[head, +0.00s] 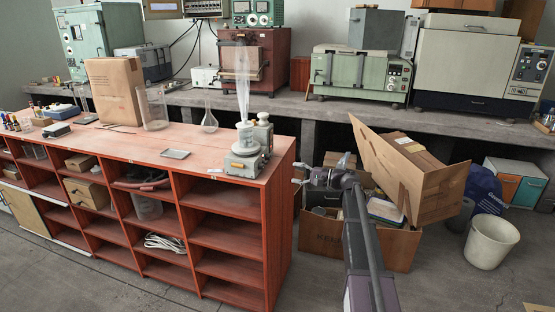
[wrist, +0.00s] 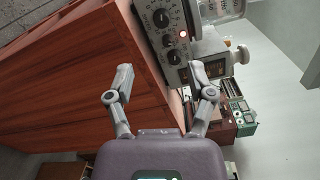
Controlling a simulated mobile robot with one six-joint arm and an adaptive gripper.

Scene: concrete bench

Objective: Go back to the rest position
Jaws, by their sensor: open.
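My gripper (head: 303,174) is at the right end of the red wooden bench (head: 205,150), out over the floor side and apart from it in the head view. In the wrist view my gripper (wrist: 163,88) has its two fingers spread wide with nothing between them. Beyond the fingers, the wrist view shows the bench's wooden side (wrist: 75,85) and a grey device with knobs (wrist: 165,35). The same device (head: 244,160) stands on the bench's right corner in the head view, with a white plume above it.
An open cardboard box (head: 400,245) with a raised flap and a white bin (head: 491,241) stand right of the bench. A small tray (head: 175,153), a flask (head: 209,120) and a glass beaker (head: 152,108) are on the bench top. Grey floor is clear in front.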

